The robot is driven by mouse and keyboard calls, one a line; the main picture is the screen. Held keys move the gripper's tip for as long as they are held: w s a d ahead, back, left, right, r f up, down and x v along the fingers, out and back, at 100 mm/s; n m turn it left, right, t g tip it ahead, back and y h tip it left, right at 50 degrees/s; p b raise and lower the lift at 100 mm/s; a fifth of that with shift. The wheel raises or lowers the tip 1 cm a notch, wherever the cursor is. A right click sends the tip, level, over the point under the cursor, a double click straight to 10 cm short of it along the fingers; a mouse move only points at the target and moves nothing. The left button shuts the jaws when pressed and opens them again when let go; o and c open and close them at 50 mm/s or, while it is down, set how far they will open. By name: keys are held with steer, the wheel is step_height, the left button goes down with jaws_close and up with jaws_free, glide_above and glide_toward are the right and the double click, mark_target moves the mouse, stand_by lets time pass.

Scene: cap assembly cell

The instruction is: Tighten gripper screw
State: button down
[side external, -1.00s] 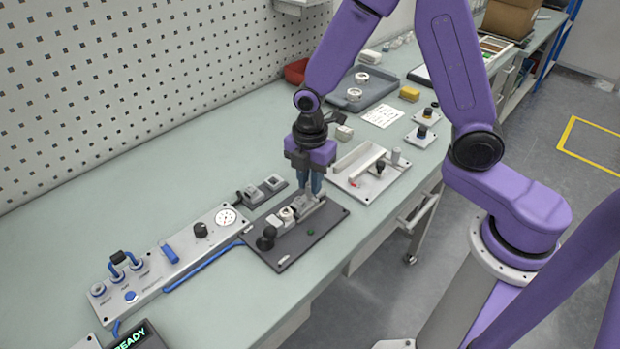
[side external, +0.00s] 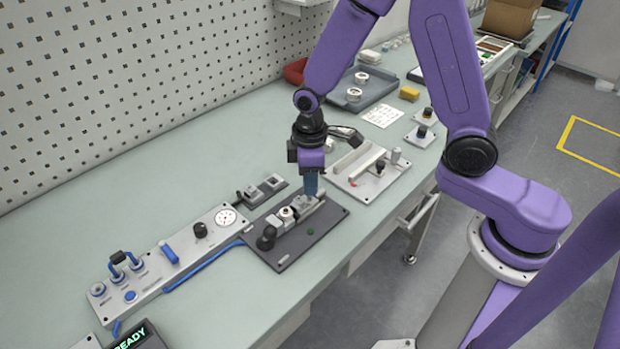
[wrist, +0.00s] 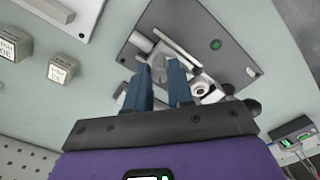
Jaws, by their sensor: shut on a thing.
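A small clamping device sits on a dark plate (side external: 328,228) on the bench; the plate also shows in the wrist view (wrist: 215,25). My gripper (side external: 310,194) points straight down at the device's far end. In the wrist view my blue fingers (wrist: 160,72) are on both sides of a grey round screw head (wrist: 158,66) and shut on it. A pale round part (wrist: 201,88) sits in the device beside the fingers; it shows in the side view (side external: 287,213) too. In the side view the fingers hide the screw head.
A black ball knob (side external: 266,241) stands at the plate's near end. A panel with a gauge (side external: 226,217) and blue handles lies to the left. A light plate with a trough (side external: 357,161) is behind to the right.

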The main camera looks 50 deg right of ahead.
steer(key=m, duration=0.7)
stand_by(0.6)
steer(key=c, duration=1)
jaws_free()
step_height(320, 180, up, 18)
steer(key=shift+f, duration=0.25)
steer(key=s+d+f+n, duration=0.1)
steer(key=s+d+n, duration=0.1)
steer(key=s, duration=0.5)
steer(key=s+d+f+n, duration=0.2)
steer(key=s+n, duration=0.2)
steer(key=s, duration=0.4)
steer(key=s+d+f+n, duration=0.2)
steer(key=s+n, duration=0.2)
steer(key=s, duration=0.3)
steer(key=shift+s+f, duration=0.15)
steer(key=shift+s, duration=0.2)
